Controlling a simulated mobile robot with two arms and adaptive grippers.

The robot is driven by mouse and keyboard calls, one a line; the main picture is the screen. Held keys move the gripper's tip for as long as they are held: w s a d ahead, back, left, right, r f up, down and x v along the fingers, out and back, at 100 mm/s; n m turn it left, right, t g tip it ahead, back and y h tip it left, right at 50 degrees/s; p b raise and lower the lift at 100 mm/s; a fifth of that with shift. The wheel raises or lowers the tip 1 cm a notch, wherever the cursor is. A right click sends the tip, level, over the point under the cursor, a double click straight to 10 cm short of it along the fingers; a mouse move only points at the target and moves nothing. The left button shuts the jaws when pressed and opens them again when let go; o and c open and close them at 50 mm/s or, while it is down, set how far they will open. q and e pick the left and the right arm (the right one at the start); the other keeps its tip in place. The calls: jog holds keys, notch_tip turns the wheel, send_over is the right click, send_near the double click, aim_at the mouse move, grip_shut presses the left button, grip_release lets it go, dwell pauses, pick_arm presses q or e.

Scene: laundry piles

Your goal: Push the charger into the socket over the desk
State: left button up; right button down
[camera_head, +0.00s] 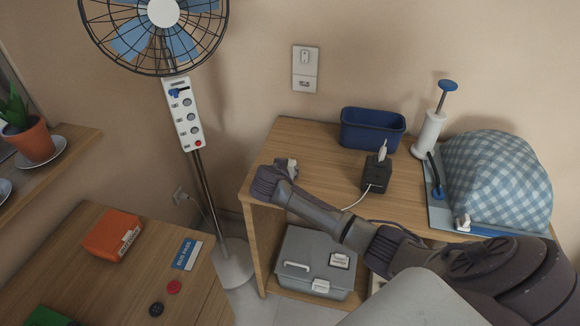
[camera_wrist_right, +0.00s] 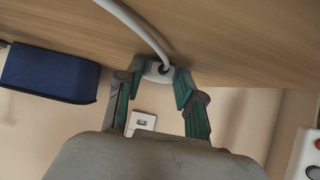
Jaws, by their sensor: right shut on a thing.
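My right gripper (camera_head: 284,170) is over the left front part of the wooden desk (camera_head: 322,142). It is shut on a small white charger (camera_wrist_right: 159,71), whose white cable runs off to the top of the right wrist view. In the head view the charger (camera_head: 292,164) shows only as a small white piece beside the gripper. The white socket (camera_head: 304,68) is on the wall above the desk, apart from the charger. It also shows in the right wrist view (camera_wrist_right: 143,121), between the fingers. My left gripper is not in view.
A blue bin (camera_head: 373,130), a black block (camera_head: 377,174) with a white piece on top, a white pump-like item (camera_head: 429,132) and a checked cloth dome (camera_head: 495,180) stand on the desk. A fan (camera_head: 162,12) stands left. The wall around the socket is clear.

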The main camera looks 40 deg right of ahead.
notch_tip(320, 180, up, 7)
jog(key=p, duration=0.6)
dwell(0.3)
